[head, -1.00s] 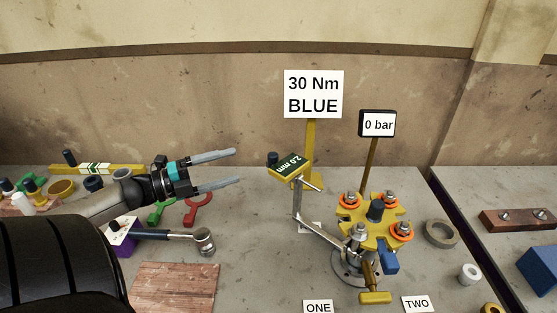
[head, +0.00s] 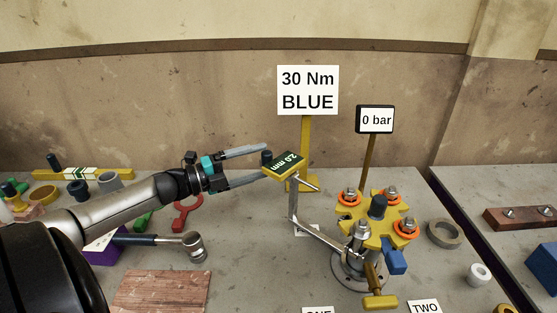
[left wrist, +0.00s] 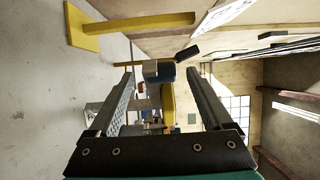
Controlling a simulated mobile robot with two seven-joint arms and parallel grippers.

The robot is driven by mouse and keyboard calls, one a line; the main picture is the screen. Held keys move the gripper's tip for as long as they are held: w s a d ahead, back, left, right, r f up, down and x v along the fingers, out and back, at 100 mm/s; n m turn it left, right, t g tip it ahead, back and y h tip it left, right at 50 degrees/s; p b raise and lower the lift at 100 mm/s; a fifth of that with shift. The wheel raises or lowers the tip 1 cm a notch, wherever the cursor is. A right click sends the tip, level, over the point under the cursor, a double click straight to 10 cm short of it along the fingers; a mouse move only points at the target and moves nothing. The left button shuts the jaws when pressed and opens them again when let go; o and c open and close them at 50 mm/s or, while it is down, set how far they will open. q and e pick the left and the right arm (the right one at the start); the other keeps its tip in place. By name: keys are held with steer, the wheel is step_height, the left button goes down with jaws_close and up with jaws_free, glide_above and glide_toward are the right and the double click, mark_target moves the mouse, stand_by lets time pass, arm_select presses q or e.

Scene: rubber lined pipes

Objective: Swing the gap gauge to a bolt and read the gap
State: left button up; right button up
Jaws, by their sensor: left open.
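The gap gauge (head: 285,166) is a yellow-edged box with a dark green face reading "2.0 mm", on a bent grey arm (head: 318,234) beside the bolted yellow flange (head: 379,235). A dark knob (head: 267,156) stands at the gauge's left end. My left gripper (head: 264,162) is open, its fingertips at either side of the knob. In the left wrist view the knob (left wrist: 160,70) shows between the open fingers; contact cannot be told. Bolts with orange rings (head: 405,230) sit on the flange. My right gripper is not in view.
A sign (head: 308,90) reads "30 Nm BLUE" and a display (head: 375,119) reads "0 bar", both on posts behind. A torque wrench (head: 160,240) and a wooden board (head: 161,291) lie at left. A grey ring (head: 444,234) lies right of the flange.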

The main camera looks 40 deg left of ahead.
mark_target(272, 159)
arm_select(q)
steer(key=b+x, duration=0.1)
steer(key=x, duration=0.5)
steer(key=shift+w, duration=0.1)
stand_by(0.3)
jaws_close()
stand_by(0.5)
stand_by(0.4)
